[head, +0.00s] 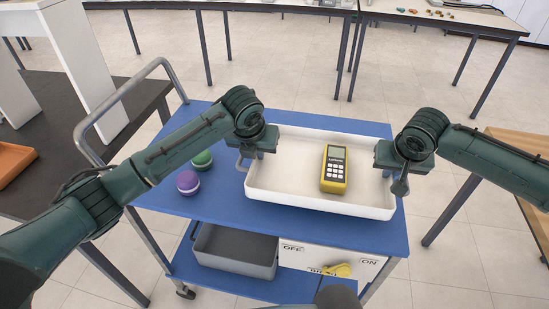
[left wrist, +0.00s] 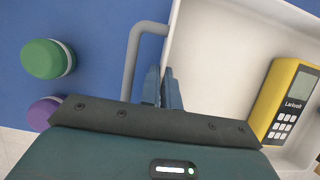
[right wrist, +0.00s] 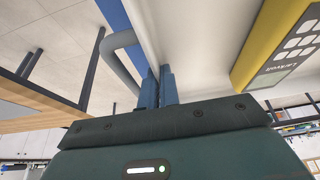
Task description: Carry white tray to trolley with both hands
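The white tray (head: 290,192) is level at the right part of the blue trolley's top (head: 350,235); I cannot tell whether it rests fully on it. A yellow meter (head: 335,170) lies in the tray. My left gripper (head: 264,150) is at the tray's left side, by a grey loop handle (left wrist: 131,55). My right gripper (head: 398,182) is at the right side, by the other grey handle (right wrist: 112,60). In both wrist views the fingers are close together, with the tray's side wall running between them. The exact contact is partly hidden by the grippers.
A green round pot (head: 202,160) and a purple one (head: 187,182) stand left of the tray. A grey bin (head: 235,250) is on the trolley's lower shelf. A dark table (head: 60,100) is at left, a wooden table (head: 525,150) at right.

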